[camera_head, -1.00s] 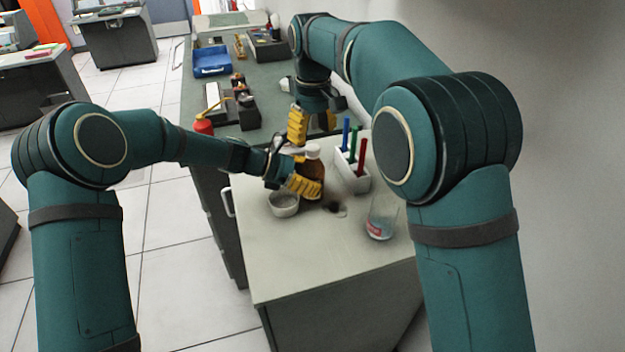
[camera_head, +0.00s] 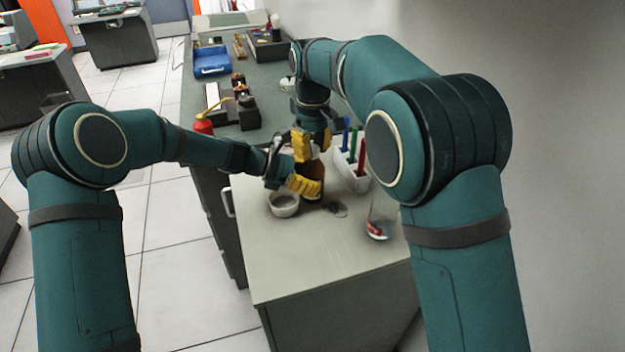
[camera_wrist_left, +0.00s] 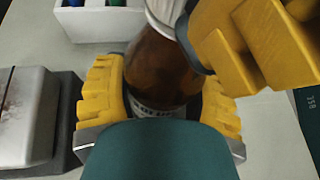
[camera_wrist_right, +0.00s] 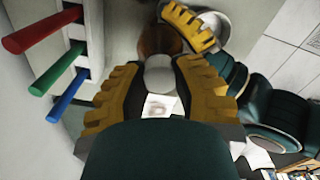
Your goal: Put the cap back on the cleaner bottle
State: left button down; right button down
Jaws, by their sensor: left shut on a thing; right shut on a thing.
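The brown cleaner bottle (camera_head: 315,172) stands upright on the pale counter. My left gripper (camera_head: 304,185) is shut around its body, and the left wrist view shows the brown glass (camera_wrist_left: 158,70) between its yellow fingers. My right gripper (camera_head: 310,145) is above it, shut on the white cap (camera_wrist_right: 160,75) at the bottle's top. The left wrist view shows the cap (camera_wrist_left: 165,10) at the neck, with a right finger beside it. The fingers hide the cap in the head view. I cannot tell whether it is seated or tightened.
A white bowl (camera_head: 284,204) stands left of the bottle, close to my left gripper. A white rack (camera_head: 350,174) with blue, green and red tubes stands close on the right. A glass beaker (camera_head: 378,228) is nearer on the right. The front of the counter is clear.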

jog(key=shift+m, duration=0.5)
jog(key=c, duration=0.7)
grip_release()
jog(key=shift+c, duration=0.2)
jog(key=shift+r, duration=0.1)
notch_tip(320, 180, up, 12)
pick_arm(q)
jog(key=shift+c, duration=0.6)
grip_release()
